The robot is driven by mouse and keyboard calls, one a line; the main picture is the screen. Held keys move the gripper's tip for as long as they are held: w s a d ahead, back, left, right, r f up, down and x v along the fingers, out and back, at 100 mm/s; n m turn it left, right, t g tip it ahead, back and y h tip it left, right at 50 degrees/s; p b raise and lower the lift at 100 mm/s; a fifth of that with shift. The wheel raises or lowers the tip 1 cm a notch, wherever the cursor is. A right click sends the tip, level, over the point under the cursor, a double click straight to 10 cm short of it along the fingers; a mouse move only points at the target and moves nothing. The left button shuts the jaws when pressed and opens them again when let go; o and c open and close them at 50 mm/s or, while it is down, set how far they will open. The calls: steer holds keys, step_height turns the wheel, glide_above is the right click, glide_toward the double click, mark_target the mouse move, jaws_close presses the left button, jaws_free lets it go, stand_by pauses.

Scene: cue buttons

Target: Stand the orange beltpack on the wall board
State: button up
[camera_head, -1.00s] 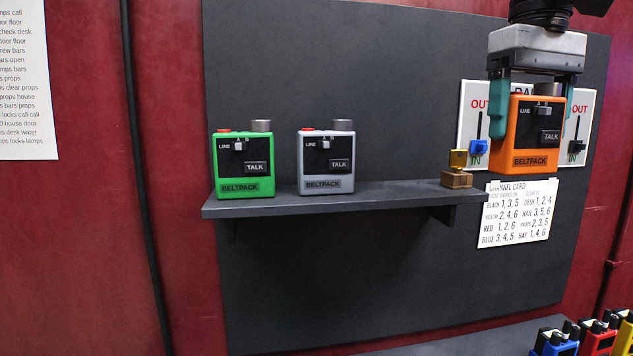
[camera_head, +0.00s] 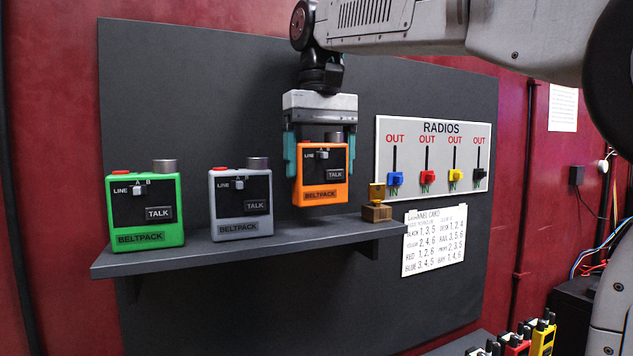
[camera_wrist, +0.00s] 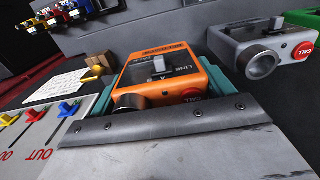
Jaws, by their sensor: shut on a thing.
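The orange beltpack (camera_head: 321,176) is upright in my gripper (camera_head: 320,160), which is shut on its two sides with teal fingers. It hangs over the right part of the grey shelf (camera_head: 290,236) on the dark wall board (camera_head: 240,90). Its base looks a little above the shelf top; I cannot tell the exact gap. The wrist view also shows the orange beltpack (camera_wrist: 172,75) between the fingers. A grey beltpack (camera_head: 241,205) stands on the shelf to its left, and a green beltpack (camera_head: 145,211) stands at the far left.
A small brass and wood object (camera_head: 377,204) sits on the shelf's right end, close to the orange beltpack. The RADIOS panel (camera_head: 435,160) and a channel card (camera_head: 435,240) are on the board at right. Several radios (camera_head: 515,340) stand at lower right.

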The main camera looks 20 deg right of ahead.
mark_target(318, 182)
steer(key=shift+w+a+f, duration=0.1)
steer(key=shift+a+f, duration=0.05)
steer(key=shift+a, duration=0.05)
steer(key=shift+f, duration=1.65)
steer(key=o, duration=1.1)
steer(key=shift+f, duration=0.1)
steer(key=shift+r, duration=3.9)
